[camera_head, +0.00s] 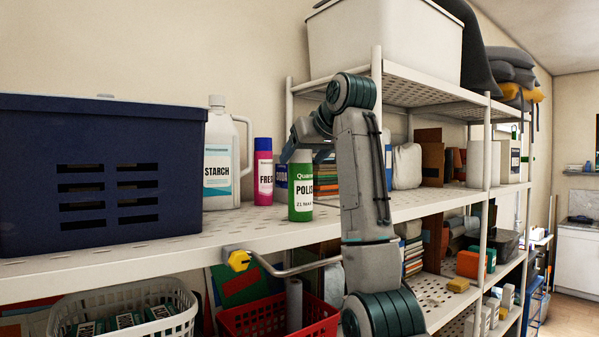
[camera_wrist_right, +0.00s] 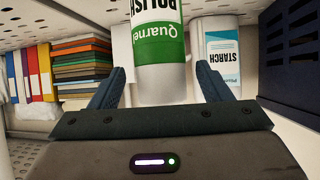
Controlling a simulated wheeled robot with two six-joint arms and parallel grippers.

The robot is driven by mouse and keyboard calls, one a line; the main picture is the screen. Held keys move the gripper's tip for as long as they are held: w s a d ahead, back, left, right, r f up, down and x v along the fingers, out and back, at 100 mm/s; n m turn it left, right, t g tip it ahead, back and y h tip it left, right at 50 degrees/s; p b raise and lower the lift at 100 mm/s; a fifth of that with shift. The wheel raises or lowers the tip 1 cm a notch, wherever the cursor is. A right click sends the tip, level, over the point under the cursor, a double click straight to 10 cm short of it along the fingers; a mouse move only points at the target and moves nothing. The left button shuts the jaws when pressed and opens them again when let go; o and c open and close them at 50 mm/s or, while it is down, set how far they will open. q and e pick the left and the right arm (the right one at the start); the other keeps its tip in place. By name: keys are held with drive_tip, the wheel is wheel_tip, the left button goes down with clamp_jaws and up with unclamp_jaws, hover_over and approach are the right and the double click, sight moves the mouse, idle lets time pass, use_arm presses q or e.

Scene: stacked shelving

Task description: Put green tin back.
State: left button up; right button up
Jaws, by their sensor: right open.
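The green tin (camera_head: 301,191), with a white top and a POLISH label, is upright at the front of the middle shelf (camera_head: 240,232) in the head view. My left gripper is not in view.
A white STARCH jug (camera_head: 218,165) and a pink spray can (camera_head: 263,172) stand left of the tin. A large navy crate (camera_head: 100,215) fills the shelf's left. A red basket (camera_head: 262,323) and a white basket (camera_head: 160,294) are below.

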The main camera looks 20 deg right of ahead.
drive_tip(key=b+v, duration=0.4)
drive_tip(key=v, duration=0.4)
drive_tip(key=shift+s+b, duration=0.2)
drive_tip(key=shift+b, duration=0.2)
drive_tip(key=shift+r, duration=0.1)
